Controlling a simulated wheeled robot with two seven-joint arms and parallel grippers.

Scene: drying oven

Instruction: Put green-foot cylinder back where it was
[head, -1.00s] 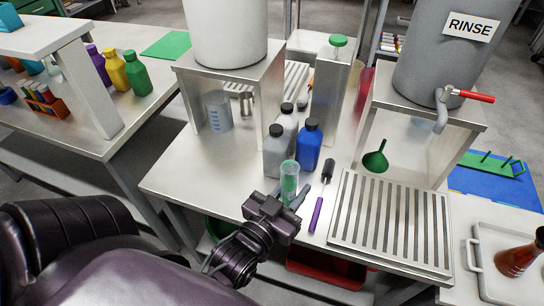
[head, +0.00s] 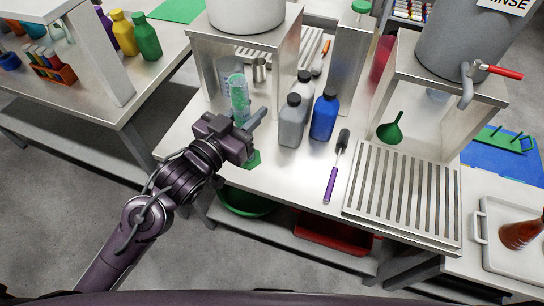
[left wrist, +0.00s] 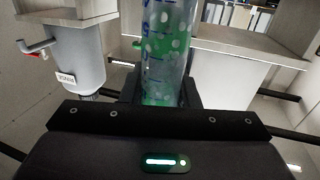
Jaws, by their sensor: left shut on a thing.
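The green-foot cylinder is a clear graduated tube (head: 238,88) with green content and a green foot (head: 254,160). My left gripper (head: 247,124) is shut around the tube, which stands roughly upright left of the grey bottles. The foot shows below the gripper near the table's front edge; I cannot tell whether it touches the table. In the left wrist view the tube (left wrist: 165,50) stands between the fingers, with blue marks and pale spots on it. Its lower part is hidden there. My right gripper is not in view.
Two grey bottles (head: 291,122) and a blue bottle (head: 324,115) stand right of the cylinder. A purple-handled brush (head: 332,180) and a slatted drain rack (head: 400,195) lie further right.

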